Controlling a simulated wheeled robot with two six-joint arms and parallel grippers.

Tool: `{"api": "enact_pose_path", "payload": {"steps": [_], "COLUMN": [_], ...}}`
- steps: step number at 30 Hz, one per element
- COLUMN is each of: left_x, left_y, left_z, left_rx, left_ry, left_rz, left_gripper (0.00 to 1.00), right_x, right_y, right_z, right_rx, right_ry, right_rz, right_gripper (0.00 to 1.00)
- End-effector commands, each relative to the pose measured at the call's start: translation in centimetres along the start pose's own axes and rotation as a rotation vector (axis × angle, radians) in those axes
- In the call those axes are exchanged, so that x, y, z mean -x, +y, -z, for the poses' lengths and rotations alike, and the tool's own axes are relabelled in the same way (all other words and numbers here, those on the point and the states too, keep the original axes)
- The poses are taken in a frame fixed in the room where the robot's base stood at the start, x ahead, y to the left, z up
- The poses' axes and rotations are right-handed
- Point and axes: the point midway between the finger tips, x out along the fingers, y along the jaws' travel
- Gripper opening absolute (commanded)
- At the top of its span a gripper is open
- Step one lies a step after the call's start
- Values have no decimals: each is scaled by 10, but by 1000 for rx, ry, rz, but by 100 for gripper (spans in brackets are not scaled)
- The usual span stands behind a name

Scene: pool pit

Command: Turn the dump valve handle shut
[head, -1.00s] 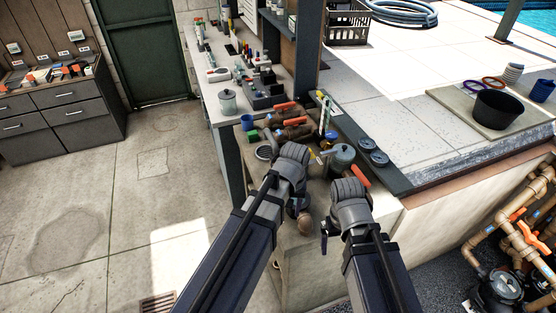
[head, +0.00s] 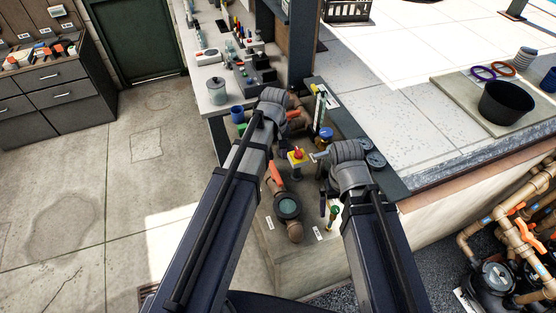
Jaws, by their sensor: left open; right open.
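Several orange valve handles show; I cannot tell for sure which is the dump valve's. One orange handle (head: 277,174) sits on a brown pipe fitting with a round dark sight glass (head: 287,207), between my two arms. Another orange handle (head: 294,118) is at the back of the bench, partly hidden by my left gripper. My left gripper (head: 273,99) is open above that back piping, its fingers mostly hidden by its wrist.
A grey pot (head: 217,92) and a blue cup (head: 237,114) stand left of my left gripper. A black bucket (head: 506,102) sits on the deck at right. Brown pipes (head: 510,235) with orange handles stand at lower right. The floor at left is clear.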

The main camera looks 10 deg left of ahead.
Motion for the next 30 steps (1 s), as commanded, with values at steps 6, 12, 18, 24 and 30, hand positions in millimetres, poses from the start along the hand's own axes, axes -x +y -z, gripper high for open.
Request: {"api": "enact_pose_path", "payload": {"steps": [6,12,18,24,30], "left_x": [-3,-17,-41,-67,-79], "left_y": [0,0,0,0,0], "left_z": [0,0,0,0,0], "left_rx": [0,-1,-1,-1,-1], "left_ry": [0,0,0,0,0], "left_rz": [0,0,0,0,0], "left_gripper": [55,55,55,55,55], "right_x": [-3,-17,-41,-66,-78], "right_y": [0,-2,-4,-6,-7], "right_z": [0,1,2,4,4], "right_rx": [0,1,4,10,14], "right_ry": [0,0,1,1,1], "right_rz": [0,0,-1,-2,-3], "right_gripper": [100,100,100,100,100]}}
